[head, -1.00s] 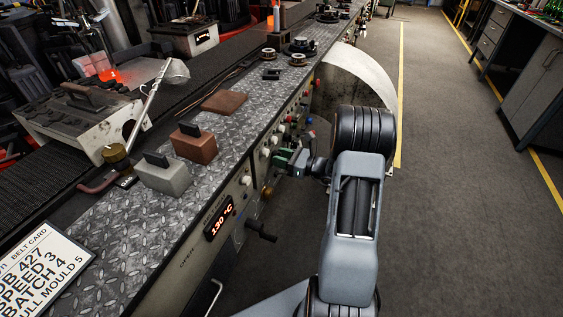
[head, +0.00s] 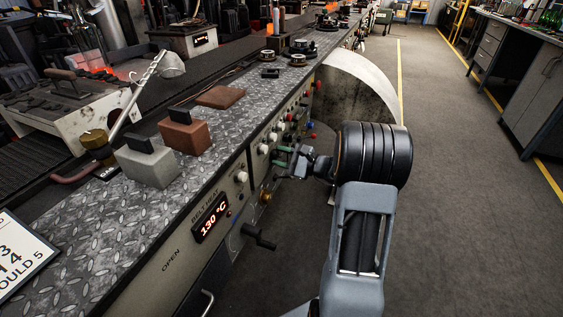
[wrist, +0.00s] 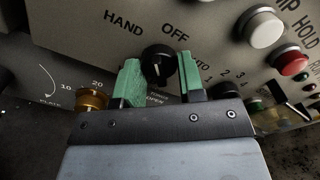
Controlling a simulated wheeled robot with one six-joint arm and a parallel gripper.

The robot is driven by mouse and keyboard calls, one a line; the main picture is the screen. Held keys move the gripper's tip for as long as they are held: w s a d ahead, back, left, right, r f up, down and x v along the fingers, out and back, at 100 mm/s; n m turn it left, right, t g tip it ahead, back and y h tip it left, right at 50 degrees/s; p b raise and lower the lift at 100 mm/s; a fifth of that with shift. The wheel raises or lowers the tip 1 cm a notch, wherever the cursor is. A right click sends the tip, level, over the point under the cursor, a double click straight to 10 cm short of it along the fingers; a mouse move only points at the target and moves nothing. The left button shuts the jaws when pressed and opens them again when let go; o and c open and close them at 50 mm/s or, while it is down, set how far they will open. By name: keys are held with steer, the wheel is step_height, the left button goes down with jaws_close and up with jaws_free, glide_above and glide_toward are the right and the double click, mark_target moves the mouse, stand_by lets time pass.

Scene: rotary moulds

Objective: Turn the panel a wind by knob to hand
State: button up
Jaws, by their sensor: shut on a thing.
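A black round selector knob (wrist: 160,60) shows in the wrist view on a grey panel (wrist: 75,38). The words HAND, at its upper left, and OFF, above it, are readable, and AUTO to its right is partly hidden. A pale mark is on the knob's face, but I cannot tell which label it points to. My gripper (wrist: 158,66) has its two green fingers on either side of the knob, shut on it. In the head view my gripper (head: 284,157) reaches the front of the machine; there the knob is hidden.
White (wrist: 261,27) and red (wrist: 291,63) buttons sit right of the knob. A brass knob (wrist: 91,97) is close by the left finger. In the head view a black crank handle (head: 259,237) sticks out below the 130 °C display (head: 210,217). The floor at right is clear.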

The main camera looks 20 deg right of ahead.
steer(key=shift+n, duration=0.4)
steer(key=o, duration=0.9)
steer(key=shift+d, duration=0.1)
steer(key=p+v, duration=0.2)
steer(key=v, duration=1.1)
steer(key=shift+s+d, duration=0.25)
steer(key=shift+r, duration=0.1)
